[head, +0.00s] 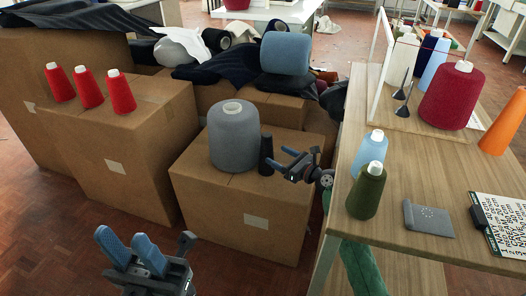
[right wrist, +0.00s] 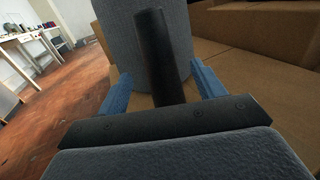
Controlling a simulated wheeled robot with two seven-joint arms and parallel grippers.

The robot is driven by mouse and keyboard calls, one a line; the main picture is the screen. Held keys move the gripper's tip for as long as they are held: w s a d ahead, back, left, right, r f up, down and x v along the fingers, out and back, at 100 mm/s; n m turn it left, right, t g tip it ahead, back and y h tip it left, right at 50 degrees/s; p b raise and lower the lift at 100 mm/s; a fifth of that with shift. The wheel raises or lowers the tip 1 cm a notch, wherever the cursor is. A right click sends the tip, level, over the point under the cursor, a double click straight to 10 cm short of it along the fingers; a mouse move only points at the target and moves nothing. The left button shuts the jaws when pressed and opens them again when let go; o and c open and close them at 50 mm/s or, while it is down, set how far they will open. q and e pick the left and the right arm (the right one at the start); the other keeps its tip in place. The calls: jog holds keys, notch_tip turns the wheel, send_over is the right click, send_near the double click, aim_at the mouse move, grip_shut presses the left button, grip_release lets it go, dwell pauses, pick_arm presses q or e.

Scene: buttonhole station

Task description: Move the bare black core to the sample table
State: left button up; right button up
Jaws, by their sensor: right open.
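The bare black core (head: 266,155) stands upright on a cardboard box, close beside a large grey yarn cone (head: 234,140). My right gripper (head: 285,160) is open next to the core. In the right wrist view, the core (right wrist: 160,58) stands between the two blue fingers, with a gap on each side, and the grey cone is behind it. The wooden table (head: 410,165) at right holds cones and a grey swatch; I take it as the sample table. My left gripper (head: 122,238) is open and empty, low at the front left.
Blue (head: 370,150) and olive (head: 366,190) cones stand near the table's left edge. A crimson cone (head: 452,97), grey swatch (head: 428,218) and printed card (head: 503,224) are also there. Red cones (head: 88,87) stand on a left box. The table's front middle has bare room.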

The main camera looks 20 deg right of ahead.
aim_at(267, 149)
jog(key=b+x, duration=0.1)
jog(key=x, duration=0.5)
jog(key=shift+f, duration=0.2)
jog(key=shift+w+a+r, duration=0.1)
jog(key=c, duration=1.1)
jog(key=shift+r, duration=0.1)
